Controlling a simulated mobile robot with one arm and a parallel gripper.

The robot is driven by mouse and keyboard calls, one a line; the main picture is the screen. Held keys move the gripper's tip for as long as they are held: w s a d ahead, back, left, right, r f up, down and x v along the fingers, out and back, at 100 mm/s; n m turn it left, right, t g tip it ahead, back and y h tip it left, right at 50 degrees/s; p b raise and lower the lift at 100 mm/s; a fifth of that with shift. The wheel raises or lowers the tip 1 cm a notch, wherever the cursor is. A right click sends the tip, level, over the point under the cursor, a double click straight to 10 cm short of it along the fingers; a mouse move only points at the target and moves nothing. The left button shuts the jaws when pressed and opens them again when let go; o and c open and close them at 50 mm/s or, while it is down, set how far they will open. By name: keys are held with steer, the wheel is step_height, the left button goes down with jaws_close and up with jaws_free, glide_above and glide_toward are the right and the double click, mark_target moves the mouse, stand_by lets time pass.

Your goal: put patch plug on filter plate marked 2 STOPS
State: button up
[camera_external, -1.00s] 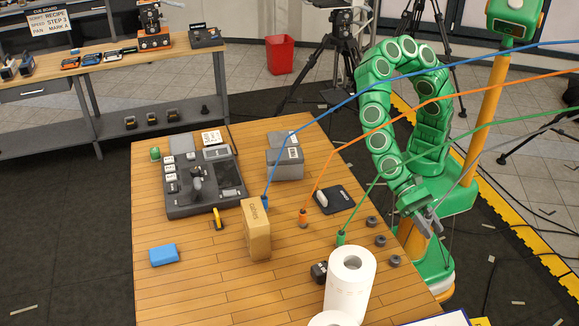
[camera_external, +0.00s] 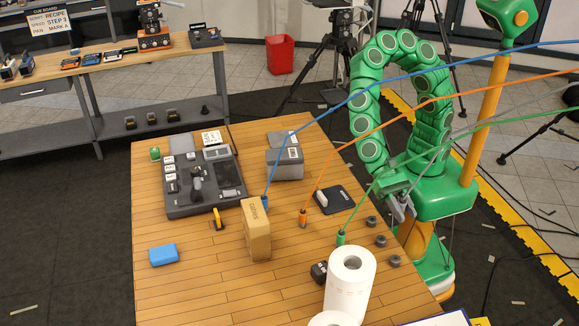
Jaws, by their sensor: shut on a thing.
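My gripper (camera_external: 402,208) is at the right edge of the wooden table, right of the green plug. It is shut on a small grey thing that looks like a patch plug; the arm hides part of its cable. A blue plug (camera_external: 265,203), an orange plug (camera_external: 303,217) and a green plug (camera_external: 341,237) stand on the table, each with its own cable. No 2 STOPS marking is legible. Small white-labelled pieces (camera_external: 171,178) line the left of a dark console (camera_external: 205,208). A grey block (camera_external: 285,165) with a label sits behind the plugs.
A cardboard box (camera_external: 256,232), white paper rolls (camera_external: 350,283), a blue block (camera_external: 163,255), a dark mat (camera_external: 346,191) and grey round pieces (camera_external: 380,241) stand on the table (camera_external: 200,290). Cables stretch overhead to the right. The table's front left is clear.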

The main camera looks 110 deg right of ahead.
steer(key=w+d+m+t, duration=0.2)
steer(key=w+d, duration=0.2)
steer(key=d, duration=0.6)
steer(key=w+d+m+t+h, duration=0.1)
steer(key=w+d+m+t, duration=0.2)
steer(key=d, duration=0.7)
steer(key=w+d+m+t, duration=0.1)
steer(key=w+d+t, duration=0.1)
steer(key=w+d, duration=0.6)
steer(key=s+d+m+t+h, duration=0.15)
steer(key=s+d, duration=0.25)
steer(key=d, duration=0.7)
steer(key=s+d+m+t+h, duration=0.1)
steer(key=s+d+m+t, duration=0.15)
steer(key=d, duration=0.75)
steer(key=s+d+m+t+h, duration=0.15)
steer(key=s+d, duration=0.35)
steer(key=d, duration=0.6)
glide_above(281, 140)
steer(key=s, duration=0.1)
steer(key=shift+g, duration=0.25)
steer(key=f, duration=0.7)
steer(key=shift+a+f, duration=0.2)
steer(key=shift+f, duration=0.2)
steer(key=shift+w+d+f+h, duration=0.3)
steer(key=shift+w+f, duration=0.25)
steer(key=shift+f, duration=1.7)
steer(key=shift+f, duration=0.15)
